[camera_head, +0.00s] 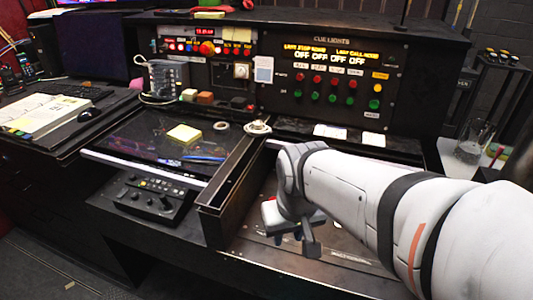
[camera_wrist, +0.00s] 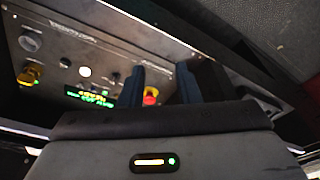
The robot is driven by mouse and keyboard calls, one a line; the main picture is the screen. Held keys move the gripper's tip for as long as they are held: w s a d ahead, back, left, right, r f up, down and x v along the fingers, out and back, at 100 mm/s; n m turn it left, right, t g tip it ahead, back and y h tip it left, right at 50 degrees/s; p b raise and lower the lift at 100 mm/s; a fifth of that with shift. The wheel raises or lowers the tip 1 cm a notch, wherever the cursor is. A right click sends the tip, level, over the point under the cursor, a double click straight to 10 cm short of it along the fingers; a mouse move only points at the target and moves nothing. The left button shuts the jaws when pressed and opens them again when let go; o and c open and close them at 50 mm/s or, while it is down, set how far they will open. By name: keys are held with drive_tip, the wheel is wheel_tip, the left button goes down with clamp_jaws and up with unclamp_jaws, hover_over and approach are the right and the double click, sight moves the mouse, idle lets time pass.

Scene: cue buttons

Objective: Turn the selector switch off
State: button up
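A dark control panel (camera_wrist: 100,45) lies below my gripper in the wrist view. It carries a grey round knob (camera_wrist: 30,40), a yellow knob (camera_wrist: 31,74), a white button (camera_wrist: 85,72), small dark controls (camera_wrist: 114,77) and a lit green display (camera_wrist: 92,97). I cannot tell for certain which control is the selector switch. My gripper (camera_wrist: 160,70) is open, with a red button (camera_wrist: 151,96) seen between its two dark fingers; contact cannot be judged. In the head view my gripper (camera_head: 312,247) is over the sunken panel (camera_head: 335,262), and my arm hides much of it.
An upright cue lights panel (camera_head: 330,85) with red and green buttons stands behind. A raised dark divider (camera_head: 228,180) borders the left of the recess. A yellow note pad (camera_head: 184,134), a tape roll (camera_head: 221,126) and a glass (camera_head: 470,148) stand around.

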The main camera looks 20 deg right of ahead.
drive_tip(key=w+d+f+m+g+p, duration=0.1)
drive_tip(key=w+d+m+p, duration=0.15)
drive_tip(key=w, duration=0.25)
drive_tip(key=w+d+f+m+p, duration=0.1)
drive_tip(key=w+d, duration=0.2)
drive_tip(key=w, duration=0.3)
drive_tip(key=w+d+f+m, duration=0.1)
drive_tip(key=w+d+f, duration=0.1)
drive_tip(key=d+f, duration=0.1)
drive_tip(key=w+d+f+m+p, duration=0.1)
drive_tip(key=w+d+f, duration=0.2)
drive_tip(key=f, duration=0.1)
drive_tip(key=w+d+f+m+g+p, duration=0.1)
drive_tip(key=w+d+f, duration=0.2)
drive_tip(key=shift+d+f, duration=0.15)
drive_tip(key=shift+d, duration=0.2)
wheel_tip(320, 180, down, 8)
drive_tip(key=shift+r, duration=0.15)
clamp_jaws()
drive_tip(key=shift+a, duration=0.15)
drive_tip(key=shift+w, duration=0.1)
